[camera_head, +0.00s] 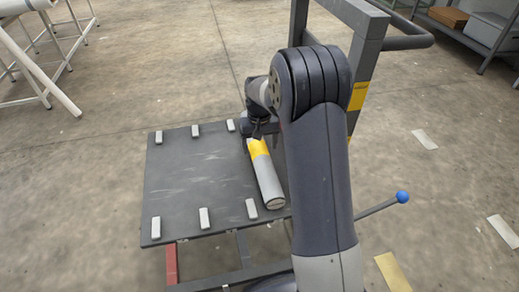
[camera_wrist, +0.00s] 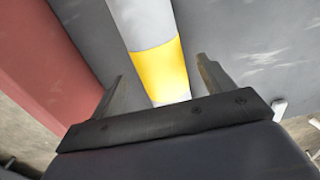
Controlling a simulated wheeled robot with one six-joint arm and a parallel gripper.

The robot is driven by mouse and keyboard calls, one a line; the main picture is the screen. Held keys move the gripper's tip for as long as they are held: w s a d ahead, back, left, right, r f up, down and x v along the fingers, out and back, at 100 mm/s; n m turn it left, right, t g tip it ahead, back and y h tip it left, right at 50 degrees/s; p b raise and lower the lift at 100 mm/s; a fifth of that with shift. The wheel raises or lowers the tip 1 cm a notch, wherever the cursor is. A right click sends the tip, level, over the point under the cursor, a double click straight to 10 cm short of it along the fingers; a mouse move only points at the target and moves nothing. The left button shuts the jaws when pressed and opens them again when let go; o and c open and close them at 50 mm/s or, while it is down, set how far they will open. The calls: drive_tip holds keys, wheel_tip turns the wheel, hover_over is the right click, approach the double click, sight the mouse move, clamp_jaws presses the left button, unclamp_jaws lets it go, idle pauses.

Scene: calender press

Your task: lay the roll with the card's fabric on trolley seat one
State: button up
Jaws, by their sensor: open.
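A grey roll with a yellow band (camera_head: 268,178) lies lengthwise on the right part of the trolley's dark deck (camera_head: 190,178), just right of the rightmost pair of small white blocks. In the wrist view the roll (camera_wrist: 145,22) runs between the two fingers, its yellow band near them. My gripper (camera_head: 257,137) is at the roll's far end; my arm partly hides it in the head view. The gripper also shows in the wrist view (camera_wrist: 162,80), open, with gaps between fingers and roll. No seat number is readable.
White blocks (camera_head: 204,218) stand in pairs along the deck's near and far edges. The trolley's upright frame (camera_head: 368,50) rises behind my arm. A blue-knobbed lever (camera_head: 402,197) sticks out right. Papers lie on the floor at right. A white-framed rack (camera_head: 40,70) stands far left.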

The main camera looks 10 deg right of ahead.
sight(260, 147)
wheel_tip(260, 147, up, 8)
drive_tip(key=shift+r+p, duration=0.25)
drive_tip(key=shift+p, duration=0.6)
drive_tip(key=shift+f, duration=0.15)
wheel_tip(260, 147, down, 12)
drive_tip(key=b, duration=0.3)
drive_tip(key=shift+r, duration=0.2)
drive_tip(key=shift+r+p, duration=0.6)
drive_tip(key=shift+r, duration=1.65)
